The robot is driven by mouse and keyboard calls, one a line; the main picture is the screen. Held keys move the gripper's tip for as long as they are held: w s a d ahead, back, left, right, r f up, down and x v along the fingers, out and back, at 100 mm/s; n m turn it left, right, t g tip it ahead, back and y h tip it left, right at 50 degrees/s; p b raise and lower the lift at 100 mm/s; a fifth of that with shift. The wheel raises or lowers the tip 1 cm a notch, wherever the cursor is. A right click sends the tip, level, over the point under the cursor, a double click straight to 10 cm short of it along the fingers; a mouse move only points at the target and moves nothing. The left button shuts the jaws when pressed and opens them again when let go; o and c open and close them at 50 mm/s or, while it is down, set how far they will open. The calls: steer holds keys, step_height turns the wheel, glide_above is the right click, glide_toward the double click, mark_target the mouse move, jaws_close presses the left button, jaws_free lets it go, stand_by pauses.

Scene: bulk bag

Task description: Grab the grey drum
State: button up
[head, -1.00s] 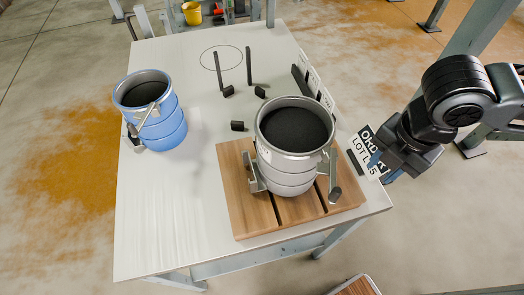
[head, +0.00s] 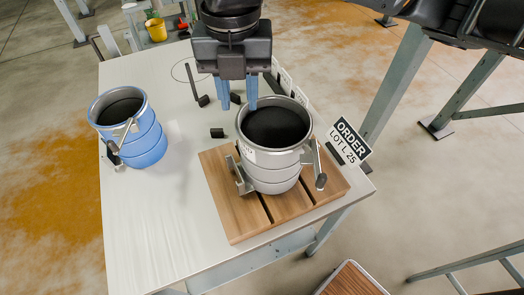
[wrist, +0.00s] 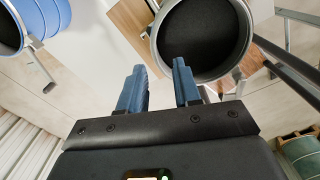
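The grey drum (head: 273,170) stands upright on a slatted wooden board on the table, with dark contents and a handle on each side. In the wrist view its rim (wrist: 243,40) shows just beyond my fingers. My gripper (head: 238,100) is open, its two blue fingers pointing down at the drum's far rim, apart from each other. In the wrist view the fingers (wrist: 160,80) have nothing between them. Whether a finger touches the rim cannot be told.
A blue drum (head: 147,147) stands at the table's left. The wooden board (head: 225,205) lies under the grey drum. An order sign (head: 348,141) stands at the right edge. Small black blocks (head: 217,133) lie behind. The table's front left (head: 150,220) is clear.

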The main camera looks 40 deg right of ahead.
mark_target(241, 120)
steer(key=shift+a+f, duration=0.15)
steer(key=shift+f, duration=0.8)
step_height(241, 120, down, 6)
steer(key=shift+w+r+b, duration=0.15)
steer(key=shift+b, duration=0.35)
jaws_close()
steer(key=shift+d, duration=0.2)
